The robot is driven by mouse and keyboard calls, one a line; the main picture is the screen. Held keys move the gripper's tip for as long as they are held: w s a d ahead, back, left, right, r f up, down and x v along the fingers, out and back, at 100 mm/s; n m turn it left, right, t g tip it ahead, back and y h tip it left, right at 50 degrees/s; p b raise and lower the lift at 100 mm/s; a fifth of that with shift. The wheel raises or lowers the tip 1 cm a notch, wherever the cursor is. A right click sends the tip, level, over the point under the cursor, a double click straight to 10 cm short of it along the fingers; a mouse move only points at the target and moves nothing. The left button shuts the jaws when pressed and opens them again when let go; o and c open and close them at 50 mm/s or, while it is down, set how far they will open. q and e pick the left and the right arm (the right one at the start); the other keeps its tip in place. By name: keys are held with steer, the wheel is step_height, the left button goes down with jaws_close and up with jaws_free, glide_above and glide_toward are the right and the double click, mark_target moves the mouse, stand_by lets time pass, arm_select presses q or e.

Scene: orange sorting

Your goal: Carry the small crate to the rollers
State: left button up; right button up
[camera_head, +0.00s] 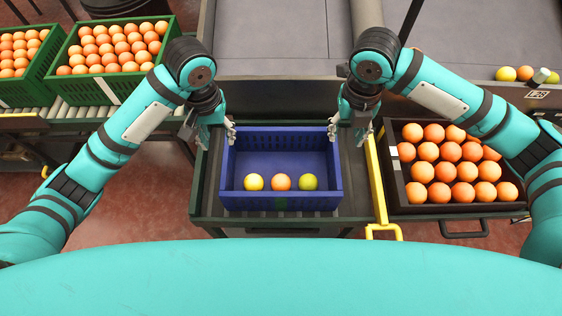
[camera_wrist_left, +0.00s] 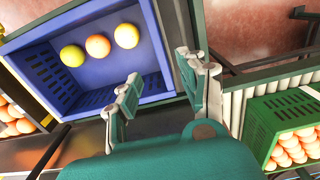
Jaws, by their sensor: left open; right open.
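The small blue crate (camera_head: 281,201) stands on a small roller stand in front of me, with a yellow fruit (camera_head: 253,182), an orange one (camera_head: 281,182) and a yellow-green one (camera_head: 308,182) in it. My left gripper (camera_head: 230,132) is open at the crate's far left corner. In the left wrist view its fingers (camera_wrist_left: 158,90) are apart, one over the crate's inside and one outside, with the side wall between them. My right gripper (camera_head: 334,130) is open at the far right corner; whether it touches the wall cannot be told.
Green crates of oranges (camera_head: 118,50) stand on rollers (camera_head: 104,92) at the left. A dark crate of oranges (camera_head: 396,186) stands at the right, beside a yellow rail (camera_head: 376,178). A grey belt (camera_head: 270,45) lies behind the blue crate. Red floor shows at the left.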

mark_target(229, 170)
arm_select(q)
step_height(229, 170, down, 17)
steer(key=shift+s+f, duration=0.15)
steer(key=shift+f, duration=0.05)
arm_select(e)
step_height(229, 170, down, 17)
steer(key=shift+s+f, duration=0.15)
arm_select(q)
jaws_close()
arm_select(e)
jaws_close()
arm_select(q)
steer(key=shift+r, duration=0.1)
